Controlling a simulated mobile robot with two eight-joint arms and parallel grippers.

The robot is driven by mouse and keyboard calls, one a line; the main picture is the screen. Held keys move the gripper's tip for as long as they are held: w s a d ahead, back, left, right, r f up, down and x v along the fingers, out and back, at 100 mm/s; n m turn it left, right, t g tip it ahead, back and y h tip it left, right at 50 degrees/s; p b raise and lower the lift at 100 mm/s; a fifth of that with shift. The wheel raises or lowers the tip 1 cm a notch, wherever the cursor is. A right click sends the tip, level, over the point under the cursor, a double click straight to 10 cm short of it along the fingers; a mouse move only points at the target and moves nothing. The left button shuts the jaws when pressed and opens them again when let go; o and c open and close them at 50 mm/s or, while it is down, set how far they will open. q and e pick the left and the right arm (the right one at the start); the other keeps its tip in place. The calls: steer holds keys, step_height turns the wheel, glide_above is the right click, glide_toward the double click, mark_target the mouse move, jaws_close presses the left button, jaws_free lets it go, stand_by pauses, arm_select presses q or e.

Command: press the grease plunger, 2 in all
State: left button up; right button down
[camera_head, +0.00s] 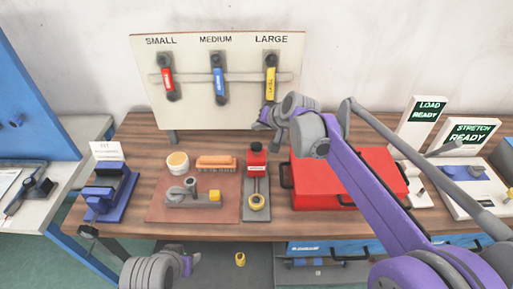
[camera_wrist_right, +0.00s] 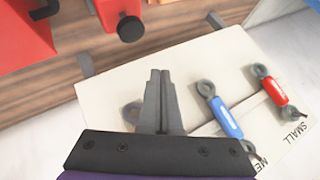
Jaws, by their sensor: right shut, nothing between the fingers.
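The grease dispenser (camera_head: 256,160) is a red block with a black plunger knob on top, on a grey base beside the brown mat. Its black knob (camera_wrist_right: 130,27) also shows at the top of the right wrist view. My right gripper (camera_head: 266,119) is above and behind it, close in front of the tool board, apart from the plunger. In the right wrist view its fingers (camera_wrist_right: 162,76) are together and empty. My left gripper (camera_head: 190,262) is low at the front left, off the table's front edge; its fingers are too small to read.
The tool board (camera_head: 200,110) holds red, blue and yellow wrenches. A red case (camera_head: 345,190) lies right of the dispenser. The brown mat (camera_head: 160,209) carries a tin, a brush and a grey tool. A blue fixture (camera_head: 108,190) stands left. Ready signs (camera_head: 428,109) stand right.

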steer(key=b, duration=0.2)
glide_above(256, 145)
steer(key=s, duration=0.1)
steer(key=f, duration=0.4)
steer(key=shift+s+d+f, duration=0.15)
steer(key=shift+s+d, duration=0.05)
steer(key=shift+d, duration=0.15)
steer(key=shift+f, duration=0.4)
arm_select(q)
steer(key=f, duration=0.1)
steer(key=s+f, duration=0.1)
steer(key=f, duration=0.1)
steer(key=shift+s+f, duration=0.15)
steer(key=shift+s, duration=0.1)
arm_select(e)
steer(key=shift+w, duration=0.15)
arm_select(q)
steer(key=shift+s+f, duration=0.1)
steer(key=shift+f, duration=0.15)
arm_select(e)
steer(key=shift+f, duration=0.4)
